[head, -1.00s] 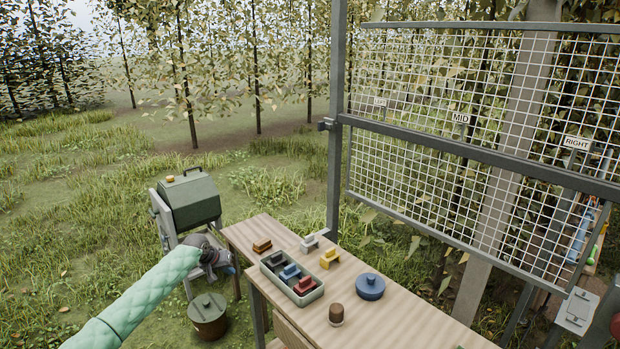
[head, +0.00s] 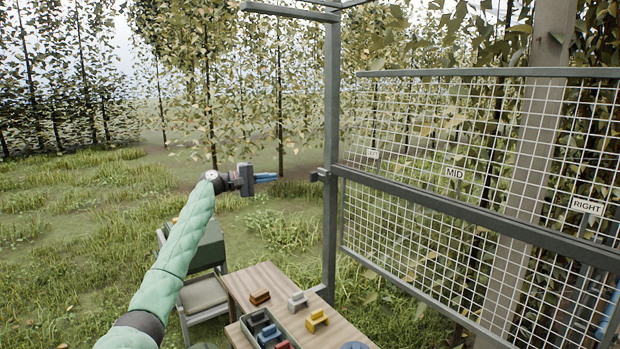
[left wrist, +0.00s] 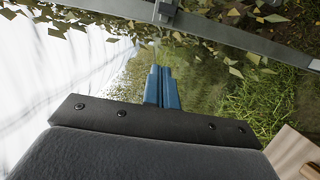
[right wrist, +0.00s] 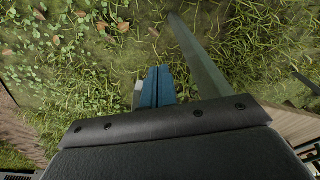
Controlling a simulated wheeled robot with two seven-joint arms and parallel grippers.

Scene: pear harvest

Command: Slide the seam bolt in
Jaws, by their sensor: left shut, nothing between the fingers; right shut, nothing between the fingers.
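The seam bolt appears to be the small grey fitting (head: 321,174) on the left side of the upright post, level with the mesh panel's middle rail. It also shows at the top of the left wrist view (left wrist: 165,12). Whether it is in or out is too small to tell. My left gripper (head: 274,177) is shut and empty, its blue fingers pointing right toward the fitting, with a gap between. The fingers also show in the left wrist view (left wrist: 161,70). My right gripper (right wrist: 157,72) is shut and empty above grass, outside the head view.
The mesh panel (head: 450,174) with LEFT, MID and RIGHT tags fills the right side, joined to the post (head: 331,110). A wooden table (head: 262,281) below carries a tray (head: 247,333) and several coloured blocks. Air around the left gripper is clear.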

